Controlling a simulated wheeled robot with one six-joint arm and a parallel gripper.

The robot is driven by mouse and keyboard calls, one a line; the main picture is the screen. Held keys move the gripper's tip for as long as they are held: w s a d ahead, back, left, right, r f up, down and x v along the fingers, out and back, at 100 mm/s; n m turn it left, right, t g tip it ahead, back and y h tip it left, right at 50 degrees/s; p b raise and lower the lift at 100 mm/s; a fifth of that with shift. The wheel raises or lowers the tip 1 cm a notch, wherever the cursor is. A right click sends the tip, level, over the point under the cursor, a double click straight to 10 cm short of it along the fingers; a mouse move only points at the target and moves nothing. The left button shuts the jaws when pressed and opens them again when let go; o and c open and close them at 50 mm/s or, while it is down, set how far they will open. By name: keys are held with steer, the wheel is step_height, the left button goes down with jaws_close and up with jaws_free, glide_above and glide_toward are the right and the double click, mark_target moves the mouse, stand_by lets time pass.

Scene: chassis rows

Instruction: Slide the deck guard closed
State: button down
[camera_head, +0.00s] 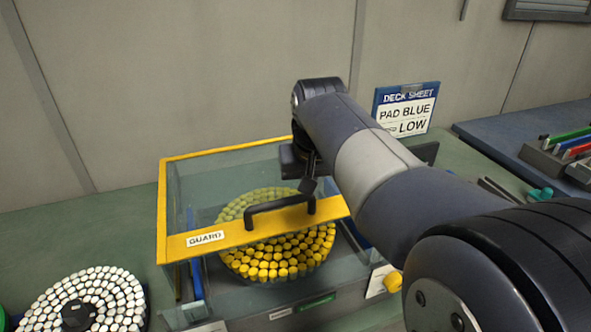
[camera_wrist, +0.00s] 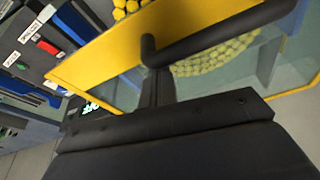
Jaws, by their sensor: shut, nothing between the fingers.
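The deck guard (camera_head: 170,210) is a clear box-like cover with a yellow frame, a "GUARD" label and a black bar handle (camera_head: 262,207) on its front yellow rail. Part of a round carousel of yellow-capped vials (camera_head: 277,262) shows through the guard, and part shows in front of the rail. My gripper (camera_head: 309,186) is at the right end of the handle. In the wrist view, my shut fingers (camera_wrist: 158,88) are beside one end post of the handle (camera_wrist: 215,38), by the yellow rail (camera_wrist: 100,58). I cannot tell whether they touch it. Nothing shows between the fingers.
A round carousel of white-capped vials (camera_head: 85,302) stands at the lower left. A sign (camera_head: 406,108) reading "DECK SHEET, PAD BLUE, LOW" stands at the back right. A rack with colored items (camera_head: 562,150) sits at the far right. A wall rises behind the bench.

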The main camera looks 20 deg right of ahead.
steer(key=s, duration=0.9)
steer(key=shift+f, duration=0.1)
